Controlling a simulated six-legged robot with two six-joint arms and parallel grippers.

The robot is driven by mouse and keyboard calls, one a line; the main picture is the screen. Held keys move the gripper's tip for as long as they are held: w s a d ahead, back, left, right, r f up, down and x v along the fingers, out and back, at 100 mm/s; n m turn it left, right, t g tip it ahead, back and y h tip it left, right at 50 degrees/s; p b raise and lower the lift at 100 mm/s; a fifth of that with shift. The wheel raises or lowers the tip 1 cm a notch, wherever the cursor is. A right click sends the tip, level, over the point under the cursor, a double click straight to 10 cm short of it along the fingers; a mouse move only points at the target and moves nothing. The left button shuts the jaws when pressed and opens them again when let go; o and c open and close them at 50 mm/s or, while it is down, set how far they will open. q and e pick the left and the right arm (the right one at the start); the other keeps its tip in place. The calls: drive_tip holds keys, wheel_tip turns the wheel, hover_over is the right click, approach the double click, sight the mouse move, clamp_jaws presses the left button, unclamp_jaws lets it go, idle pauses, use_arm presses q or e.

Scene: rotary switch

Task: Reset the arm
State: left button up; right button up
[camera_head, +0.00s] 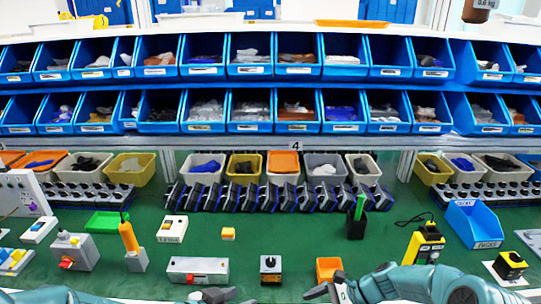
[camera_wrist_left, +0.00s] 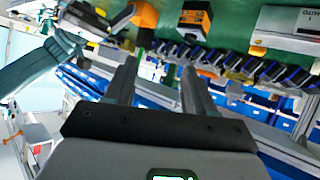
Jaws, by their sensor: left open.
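A small rotary switch box (camera_head: 271,268) with a black knob on its top stands at the front centre of the green bench. In the left wrist view a dark and orange box (camera_wrist_left: 195,20), apparently the same switch, shows beyond the fingers. My left gripper (camera_head: 213,295) is at the bottom edge of the head view, left of the switch and apart from it. In the left wrist view its fingers (camera_wrist_left: 158,88) are spread with nothing between them. My right gripper (camera_head: 328,289) is right of the switch, near the bench front; its jaw gap is unclear.
A white control box (camera_head: 197,270) with a red button stands left of the switch. A yellow-black device (camera_head: 425,243) and a blue bin (camera_head: 474,223) are further right. Green bench (camera_head: 290,235) is clear behind the switch.

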use_arm(q)
drive_tip(key=s+a+f+n+g+y+b, duration=0.1)
drive_tip(key=s+f+n, duration=0.1)
drive_tip(key=f, duration=0.5)
drive_tip(key=s+a+f+n+g+y+b, duration=0.1)
drive_tip(key=f+n+b, duration=0.1)
drive_tip(key=f, duration=0.6)
use_arm(e)
drive_tip(key=s+f+n+h, duration=0.4)
drive_tip(key=s+f, duration=0.4)
drive_tip(key=f, duration=0.5)
use_arm(q)
drive_tip(key=s+a+f+n+g+y+b, duration=0.2)
drive_tip(key=s+f+n+g+b, duration=0.2)
drive_tip(key=s+f, duration=1.2)
drive_tip(key=shift+s+f+g+b, duration=0.35)
drive_tip(key=shift+f+g, duration=0.15)
drive_tip(key=shift+g, duration=0.6)
use_arm(e)
drive_tip(key=s+f+n+h, duration=0.1)
drive_tip(key=s+f+n, duration=0.3)
drive_tip(key=s, duration=0.4)
drive_tip(key=s+f+n+h, duration=0.1)
drive_tip(key=s+f+n, duration=0.3)
drive_tip(key=s+n, duration=0.2)
drive_tip(key=shift+s+d+t+h, duration=0.2)
drive_tip(key=shift+s+t+h, duration=0.2)
drive_tip(key=shift+s, duration=0.45)
